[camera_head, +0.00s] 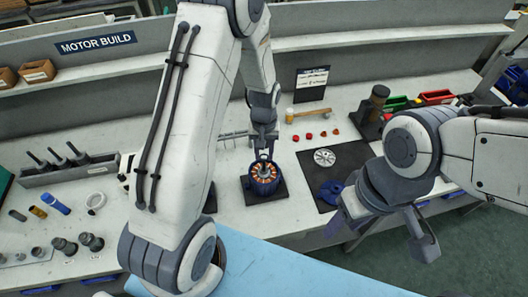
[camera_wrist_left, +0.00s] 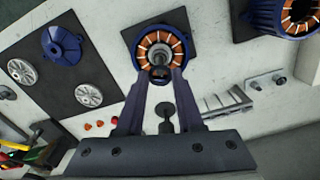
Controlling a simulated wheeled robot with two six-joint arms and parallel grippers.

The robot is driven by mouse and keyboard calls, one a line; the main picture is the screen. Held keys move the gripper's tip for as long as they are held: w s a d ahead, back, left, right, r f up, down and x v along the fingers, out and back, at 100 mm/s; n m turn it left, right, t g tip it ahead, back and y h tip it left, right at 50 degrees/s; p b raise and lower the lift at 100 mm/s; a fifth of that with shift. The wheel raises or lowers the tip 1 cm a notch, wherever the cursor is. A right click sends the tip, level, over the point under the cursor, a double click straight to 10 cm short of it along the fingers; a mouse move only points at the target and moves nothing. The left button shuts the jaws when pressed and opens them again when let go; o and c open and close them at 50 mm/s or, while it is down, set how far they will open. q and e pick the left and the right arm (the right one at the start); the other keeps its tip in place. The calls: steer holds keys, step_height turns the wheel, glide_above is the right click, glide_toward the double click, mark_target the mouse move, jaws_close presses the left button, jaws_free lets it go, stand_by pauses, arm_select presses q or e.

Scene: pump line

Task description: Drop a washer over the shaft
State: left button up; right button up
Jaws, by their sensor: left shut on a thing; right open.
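A blue motor housing with copper windings (camera_head: 263,181) stands on a dark square pad. It also shows in the left wrist view (camera_wrist_left: 142,37), with the grey metal shaft (camera_wrist_left: 160,55) at its centre. My left gripper (camera_head: 263,156) points down right over the housing. In the left wrist view its fingertips (camera_wrist_left: 161,76) are close together at the shaft's near side, shut on a small, dark washer-like piece that the fingers mostly hide. I cannot tell whether this piece is around the shaft or above it. My right gripper (camera_head: 388,240) is open and empty at the front right.
A second wound housing (camera_wrist_left: 292,18) stands close by, mostly behind my left arm in the head view. A black mat (camera_head: 333,158) right of the housing holds silver discs (camera_head: 324,157) and a blue end cover (camera_head: 331,190). A mallet (camera_head: 306,114) and red pieces lie behind.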

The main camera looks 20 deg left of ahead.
arm_select(q)
steer(key=shift+f+b, duration=0.55)
steer(key=shift+f, duration=0.15)
stand_by(1.0)
steer(key=shift+f+b, duration=0.7)
steer(key=shift+f, duration=0.3)
steer(key=o, duration=1.3)
step_height(320, 180, up, 5)
steer(key=p, duration=0.4)
steer(key=shift+r, duration=0.1)
